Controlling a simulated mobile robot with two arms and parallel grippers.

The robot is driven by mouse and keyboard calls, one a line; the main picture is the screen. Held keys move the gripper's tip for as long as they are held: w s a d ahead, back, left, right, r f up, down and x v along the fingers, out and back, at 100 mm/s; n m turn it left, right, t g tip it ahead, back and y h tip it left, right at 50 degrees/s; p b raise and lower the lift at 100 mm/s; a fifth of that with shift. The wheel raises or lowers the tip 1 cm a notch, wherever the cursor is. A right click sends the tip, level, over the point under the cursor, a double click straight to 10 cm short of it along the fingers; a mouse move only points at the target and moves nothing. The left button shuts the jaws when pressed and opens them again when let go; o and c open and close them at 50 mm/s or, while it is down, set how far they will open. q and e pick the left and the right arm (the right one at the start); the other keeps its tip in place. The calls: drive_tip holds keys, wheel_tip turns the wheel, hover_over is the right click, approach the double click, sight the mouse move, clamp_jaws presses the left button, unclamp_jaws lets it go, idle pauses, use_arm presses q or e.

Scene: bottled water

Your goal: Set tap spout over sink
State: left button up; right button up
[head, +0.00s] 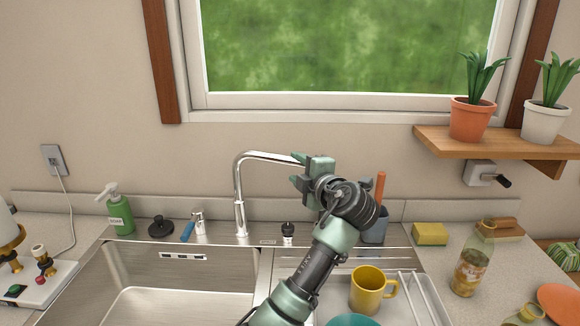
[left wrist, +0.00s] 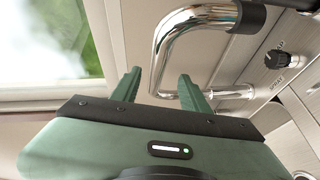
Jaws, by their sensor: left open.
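The chrome tap (head: 239,195) stands behind the sink, and its spout reaches right, toward the drainer side rather than over the basin (head: 180,303). My left gripper (head: 296,171) is open at the spout's right end in the head view; its body hides what lies behind it. In the left wrist view the open fingers (left wrist: 158,80) point toward the curved chrome tube (left wrist: 178,38), part of which shows between and behind them. I cannot tell whether they touch it. My right gripper is not in view.
A yellow mug (head: 366,290) stands on the drainer below my arm. A black knob (head: 288,230) and a small chrome fitting (head: 200,225) flank the tap. A green soap bottle (head: 119,213) stands left. A sponge (head: 430,234) and glass bottle (head: 473,262) stand right.

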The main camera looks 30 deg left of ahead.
sight(288, 163)
use_arm(q)
drive_tip(key=p+x, duration=0.1)
drive_tip(key=x, duration=0.1)
drive_tip(key=p+x, duration=0.1)
drive_tip(key=x, duration=0.1)
drive_tip(key=p+x, duration=0.1)
drive_tip(key=x, duration=0.1)
drive_tip(key=shift+a+r, duration=0.2)
drive_tip(key=shift+a, duration=0.3)
drive_tip(key=shift+w+a+f, duration=0.1)
drive_tip(key=shift+w+f, duration=0.05)
drive_tip(key=shift+w, duration=0.1)
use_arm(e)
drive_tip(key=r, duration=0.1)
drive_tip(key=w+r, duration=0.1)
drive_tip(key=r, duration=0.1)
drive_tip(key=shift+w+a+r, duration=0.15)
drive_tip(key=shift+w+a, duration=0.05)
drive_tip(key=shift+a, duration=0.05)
use_arm(q)
drive_tip(key=shift+s, duration=0.15)
clamp_jaws()
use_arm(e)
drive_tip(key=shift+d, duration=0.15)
